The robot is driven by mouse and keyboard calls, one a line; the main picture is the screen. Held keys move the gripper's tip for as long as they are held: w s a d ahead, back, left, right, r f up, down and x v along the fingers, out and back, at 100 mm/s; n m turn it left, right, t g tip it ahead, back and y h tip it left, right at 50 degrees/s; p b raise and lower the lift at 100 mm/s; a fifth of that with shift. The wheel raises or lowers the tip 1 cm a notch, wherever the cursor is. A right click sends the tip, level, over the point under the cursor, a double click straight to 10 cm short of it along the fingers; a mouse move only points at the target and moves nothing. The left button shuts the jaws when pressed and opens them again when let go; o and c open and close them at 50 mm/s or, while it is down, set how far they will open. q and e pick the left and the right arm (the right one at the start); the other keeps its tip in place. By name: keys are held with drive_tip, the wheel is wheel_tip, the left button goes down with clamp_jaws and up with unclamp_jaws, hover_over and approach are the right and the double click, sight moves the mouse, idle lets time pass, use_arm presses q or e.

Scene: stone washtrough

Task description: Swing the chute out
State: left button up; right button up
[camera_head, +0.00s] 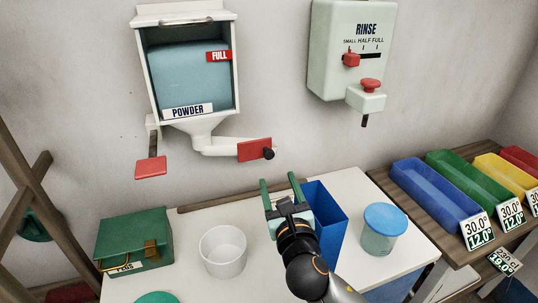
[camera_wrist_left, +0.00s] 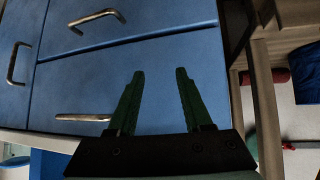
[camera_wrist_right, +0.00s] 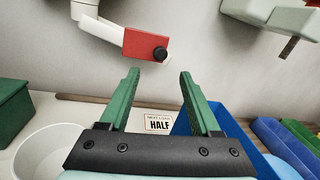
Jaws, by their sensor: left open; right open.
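The chute (camera_head: 223,148) is a white arm under the powder dispenser (camera_head: 190,70), pointing right along the wall. A red plate (camera_head: 255,150) with a black knob (camera_head: 268,153) is at its end. In the right wrist view the red plate (camera_wrist_right: 146,45) and knob (camera_wrist_right: 160,54) show just beyond my fingertips. My right gripper (camera_head: 279,182) is open and empty, below and a little right of the knob, apart from it. My left gripper (camera_wrist_left: 153,75) is open and empty in front of blue drawers (camera_wrist_left: 130,80); it is outside the head view.
Below stand a white bucket (camera_head: 222,250), a blue bin (camera_head: 330,225), a blue-lidded jar (camera_head: 381,235) and a green box (camera_head: 135,240). A rinse dispenser (camera_head: 350,50) hangs at upper right. Coloured trays (camera_head: 436,190) sit on the right shelf. A red lever (camera_head: 151,168) hangs left of the chute.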

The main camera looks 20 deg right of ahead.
sight(269, 156)
drive_tip(key=w, duration=0.6)
drive_tip(key=w+d, duration=0.1)
drive_tip(key=w, duration=0.3)
drive_tip(key=shift+w, duration=0.1)
clamp_jaws()
idle(1.2)
